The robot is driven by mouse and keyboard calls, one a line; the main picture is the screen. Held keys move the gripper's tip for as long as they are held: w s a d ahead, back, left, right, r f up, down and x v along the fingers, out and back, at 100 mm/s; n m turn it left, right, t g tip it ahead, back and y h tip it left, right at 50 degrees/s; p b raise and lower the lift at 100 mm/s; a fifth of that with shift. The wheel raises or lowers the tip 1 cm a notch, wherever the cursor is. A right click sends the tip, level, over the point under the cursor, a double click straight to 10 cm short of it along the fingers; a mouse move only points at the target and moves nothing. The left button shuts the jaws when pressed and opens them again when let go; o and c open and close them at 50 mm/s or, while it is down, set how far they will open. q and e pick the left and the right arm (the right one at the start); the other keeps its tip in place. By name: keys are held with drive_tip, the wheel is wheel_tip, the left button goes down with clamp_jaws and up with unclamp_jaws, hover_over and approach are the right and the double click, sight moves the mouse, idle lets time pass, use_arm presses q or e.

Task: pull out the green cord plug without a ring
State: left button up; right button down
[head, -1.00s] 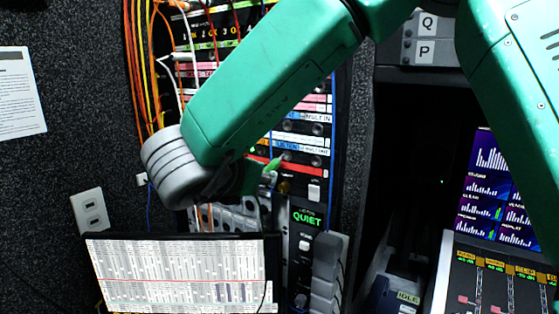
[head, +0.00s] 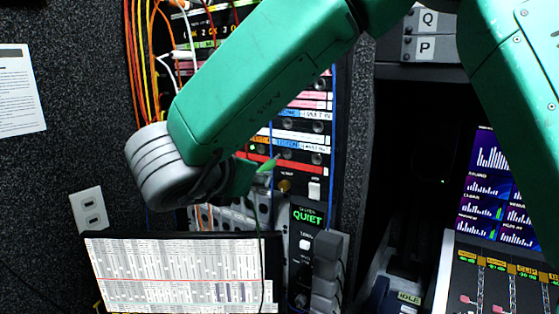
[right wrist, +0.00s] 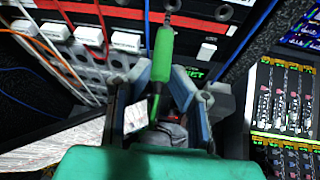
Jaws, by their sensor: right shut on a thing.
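The green cord plug (head: 266,166) is in front of the lower jack rows of the rack panel (head: 310,190). It also shows in the right wrist view (right wrist: 160,55), with a metal tip pointing up at the panel and no ring visible on its body. Whether the tip is fully clear of the jack I cannot tell. My right gripper (right wrist: 160,85) is shut on the plug, its fingers on either side of the lower body; in the head view the gripper (head: 238,182) is partly hidden behind my wrist. The green cord (head: 259,235) hangs down below the plug. My left gripper is not in view.
Orange and yellow cords (head: 140,70) hang at the rack's left. A light-coloured chart panel (head: 180,275) is below my wrist. White buttons (right wrist: 90,33) line the panel close by. A mixing console (head: 500,275) and screen (head: 495,190) stand at the right.

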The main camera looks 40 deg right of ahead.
drive_tip(key=shift+s+a+b, duration=0.25)
drive_tip(key=shift+a+b, duration=0.05)
drive_tip(key=shift+a, duration=0.25)
drive_tip(key=shift+s+a+b, duration=0.2)
drive_tip(key=shift+a+b, duration=0.1)
drive_tip(key=shift+a, duration=0.2)
drive_tip(key=shift+s+a+f+b, duration=0.2)
drive_tip(key=shift+s+a+b, duration=0.2)
drive_tip(key=shift+a, duration=0.25)
drive_tip(key=shift+s+a+f+b, duration=0.15)
drive_tip(key=shift+s+a+b, duration=0.15)
drive_tip(key=shift+a, duration=0.35)
